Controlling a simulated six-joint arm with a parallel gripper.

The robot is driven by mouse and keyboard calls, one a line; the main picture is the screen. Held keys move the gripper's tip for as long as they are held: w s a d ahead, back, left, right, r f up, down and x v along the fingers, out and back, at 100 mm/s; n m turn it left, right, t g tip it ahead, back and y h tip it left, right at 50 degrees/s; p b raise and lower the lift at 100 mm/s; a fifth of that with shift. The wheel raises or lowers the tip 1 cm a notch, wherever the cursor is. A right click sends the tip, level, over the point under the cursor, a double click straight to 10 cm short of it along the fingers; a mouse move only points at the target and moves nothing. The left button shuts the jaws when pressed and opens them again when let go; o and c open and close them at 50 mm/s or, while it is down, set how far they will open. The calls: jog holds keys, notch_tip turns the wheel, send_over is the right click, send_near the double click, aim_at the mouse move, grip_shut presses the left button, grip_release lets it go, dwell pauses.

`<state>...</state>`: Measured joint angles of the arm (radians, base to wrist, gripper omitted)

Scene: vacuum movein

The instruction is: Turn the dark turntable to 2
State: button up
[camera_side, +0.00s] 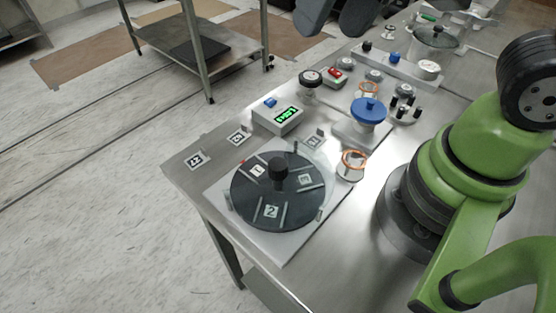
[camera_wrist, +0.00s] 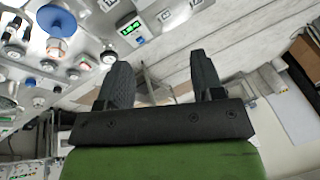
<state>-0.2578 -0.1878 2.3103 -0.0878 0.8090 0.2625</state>
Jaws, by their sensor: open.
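The dark turntable (camera_side: 248,208) is a round black disc on a pale square base plate (camera_side: 283,247) at the near left corner of the steel table. It has a black knob (camera_side: 279,170) and white number labels 1, 2 and 3. Label 2 (camera_side: 271,211) faces the near side, label 1 (camera_side: 257,170) is at the upper left, and label 3 (camera_side: 306,180) is at the right. A small red mark shows by the upper left rim. My gripper (camera_wrist: 165,75) is open and empty in the wrist view. Its dark fingers show at the top of the side view, well away from the turntable.
Behind the turntable stand a box with a green display (camera_side: 289,115), a blue-topped knob (camera_side: 368,110), orange rings (camera_side: 354,159) and several small fittings. The air above the turntable is clear.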

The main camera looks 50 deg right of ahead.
aim_at(277, 163)
jog(key=a+f+g, duration=0.1)
jog(key=a+f, duration=0.1)
jog(key=f, duration=0.5)
jog(key=w+a+f+g+h, duration=0.1)
jog(key=a+f, duration=0.1)
jog(key=f, duration=0.5)
jog(key=w+a+f+n+g, duration=0.1)
jog(key=a+f, duration=0.1)
jog(key=f, duration=0.4)
jog(key=shift+w+a+f+h, duration=0.15)
jog(key=shift+a+f+h, duration=0.25)
grip_shut()
